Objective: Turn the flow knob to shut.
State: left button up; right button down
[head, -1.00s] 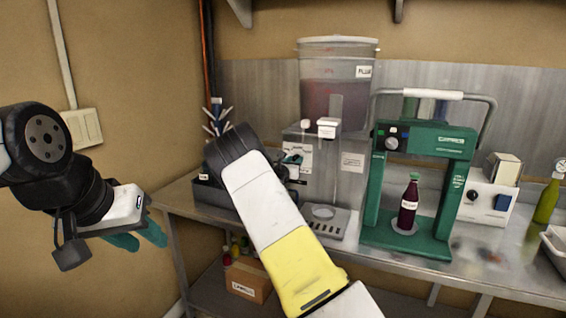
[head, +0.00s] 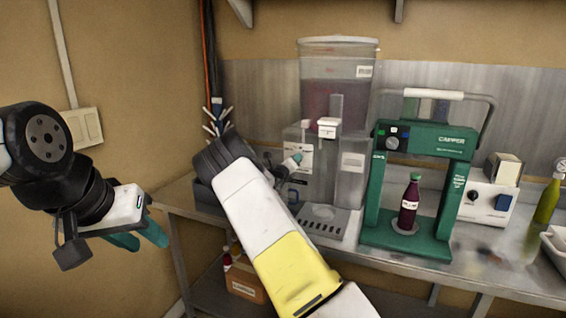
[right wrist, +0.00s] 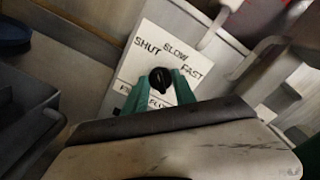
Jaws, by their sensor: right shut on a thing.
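The flow knob (right wrist: 160,79) is a small black knob on a white plate (right wrist: 150,50) marked SHUT, SLOW and FAST in the right wrist view. My right gripper (right wrist: 156,88) is shut on the knob, one green finger on each side. Where the knob's pointer stands is unclear. In the head view, my right gripper (head: 289,168) is at the left side of the filler unit (head: 352,175), mostly hidden behind my own wrist, and the knob cannot be made out. My left gripper (head: 138,238) hangs at the left, open and empty, away from the bench.
A clear bucket (head: 337,90) of dark liquid stands above the filler. A green capper (head: 425,150) holding a dark bottle (head: 409,204) stands to its right. A grey bin (head: 208,198) is left of the filler. A box (head: 247,286) sits on the lower shelf.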

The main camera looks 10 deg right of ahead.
jog(key=shift+n, duration=0.3)
jog(key=c, duration=1)
grip_release()
jog(key=shift+c, duration=0.2)
jog(key=shift+a, duration=0.1)
jog(key=v, duration=0.7)
jog(key=shift+s+a, duration=0.15)
jog(key=shift+s, duration=0.2)
